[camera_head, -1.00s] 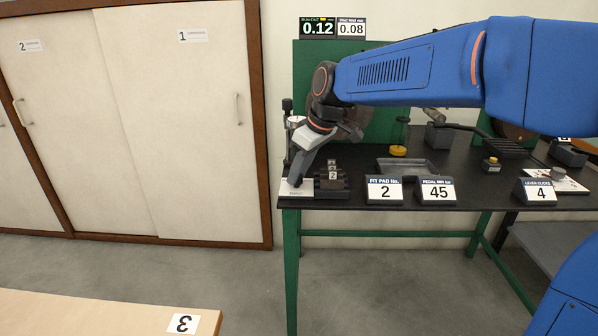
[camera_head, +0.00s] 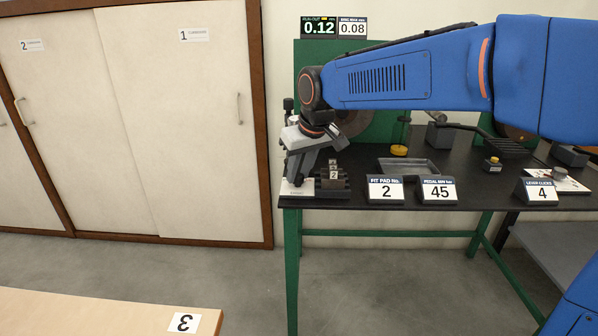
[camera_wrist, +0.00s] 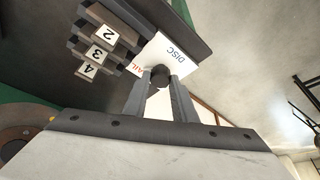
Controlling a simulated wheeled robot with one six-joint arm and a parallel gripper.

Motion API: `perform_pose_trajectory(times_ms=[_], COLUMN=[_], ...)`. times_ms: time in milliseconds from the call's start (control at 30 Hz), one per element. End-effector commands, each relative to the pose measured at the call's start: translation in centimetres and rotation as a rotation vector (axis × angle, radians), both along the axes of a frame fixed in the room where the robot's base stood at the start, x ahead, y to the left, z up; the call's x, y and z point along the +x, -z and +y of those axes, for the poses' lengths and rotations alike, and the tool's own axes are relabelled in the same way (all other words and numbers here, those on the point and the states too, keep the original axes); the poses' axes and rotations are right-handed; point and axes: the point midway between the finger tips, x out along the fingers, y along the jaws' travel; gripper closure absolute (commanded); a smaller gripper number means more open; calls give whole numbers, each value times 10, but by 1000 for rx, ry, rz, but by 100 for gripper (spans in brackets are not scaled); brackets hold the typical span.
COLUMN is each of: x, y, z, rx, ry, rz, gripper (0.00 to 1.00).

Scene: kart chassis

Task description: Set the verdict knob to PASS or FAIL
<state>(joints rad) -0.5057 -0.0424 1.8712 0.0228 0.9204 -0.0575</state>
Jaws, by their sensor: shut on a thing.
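The verdict knob (camera_wrist: 160,76) is a small dark round knob on a white plate (camera_wrist: 172,50). The plate reads DISC, with red letters that look like the end of FAIL beside the knob. My gripper (camera_wrist: 161,82) is shut on the knob, a finger on each side. In the head view my gripper (camera_head: 298,180) points down at the white plate (camera_head: 296,190) at the bench's front left corner. The fingers hide the knob there. Which way the knob points cannot be told.
A dark stepped holder with numbered blocks (camera_wrist: 100,40) stands close beside the plate. It also shows in the head view (camera_head: 333,178). A display (camera_head: 318,27) reads 0.12 and a sign (camera_head: 352,28) 0.08. Signs, a tray (camera_head: 408,167) and other fixtures stand right.

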Motion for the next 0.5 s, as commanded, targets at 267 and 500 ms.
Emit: perform_pose_trajectory(times_ms=[267, 500], x=[0, 0], y=[0, 0], z=[0, 0], rx=[0, 0], ry=[-1, -1], rz=[0, 0], gripper=[66, 57])
